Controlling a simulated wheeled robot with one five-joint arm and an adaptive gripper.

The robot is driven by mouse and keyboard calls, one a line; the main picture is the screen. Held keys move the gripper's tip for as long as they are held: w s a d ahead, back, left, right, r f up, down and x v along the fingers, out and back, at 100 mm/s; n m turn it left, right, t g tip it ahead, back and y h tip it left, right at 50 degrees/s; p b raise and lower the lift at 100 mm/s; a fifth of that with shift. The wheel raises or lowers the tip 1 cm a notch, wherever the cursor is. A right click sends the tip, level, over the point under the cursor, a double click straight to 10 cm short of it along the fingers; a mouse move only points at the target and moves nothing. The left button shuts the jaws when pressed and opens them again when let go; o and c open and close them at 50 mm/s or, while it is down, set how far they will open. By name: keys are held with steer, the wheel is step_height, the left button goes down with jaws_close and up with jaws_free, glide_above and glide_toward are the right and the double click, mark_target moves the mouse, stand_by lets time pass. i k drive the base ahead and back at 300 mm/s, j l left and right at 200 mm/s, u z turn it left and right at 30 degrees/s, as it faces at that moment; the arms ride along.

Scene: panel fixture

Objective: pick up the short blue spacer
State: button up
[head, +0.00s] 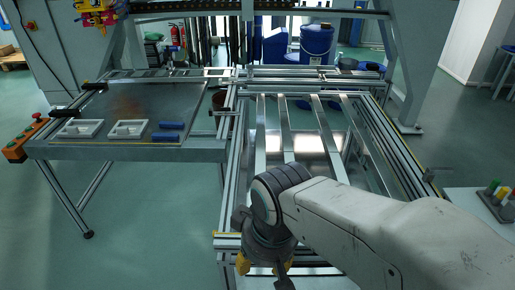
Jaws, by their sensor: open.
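Two blue spacers lie side by side near the front edge of the left table, right of the white trays. The farther one (172,125) looks a little shorter than the nearer one (167,137). Both lie flat with a small gap between them. My gripper (265,268) is at the bottom centre, over the near end of the rail frame, well to the right of and nearer than the spacers. Its yellow fingertips are apart, and I see nothing between them. The wrist hides part of the gripper.
Two white trays (78,129) (128,129) stand left of the spacers on the grey panel table (140,103). Black clamps (64,113) and an orange button box (27,137) edge its left side. The metal rail frame (372,150) fills the centre and right. Open floor lies front left.

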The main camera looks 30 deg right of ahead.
mark_target(179, 124)
steer(key=j+u, duration=0.1)
steer(key=j, duration=0.3)
steer(key=i+j, duration=0.15)
steer(key=j, duration=0.25)
steer(key=i+j+u, duration=0.15)
steer(key=j, duration=0.2)
steer(key=j+u, duration=0.1)
steer(key=j, duration=0.3)
steer(key=i+j, duration=0.15)
steer(key=j, duration=0.25)
steer(key=i+j+u, duration=0.15)
steer(key=j, duration=0.2)
steer(key=i+l+u, duration=0.15)
steer(key=i+u, duration=0.2)
steer(key=i, duration=0.7)
steer(key=i+l+u, duration=0.1)
steer(key=l, duration=0.25)
steer(key=i+l, duration=0.15)
steer(key=l, duration=0.2)
steer(key=i+l+u, duration=0.15)
steer(key=l, duration=0.6)
steer(key=l+u, duration=0.15)
steer(key=l, duration=0.4)
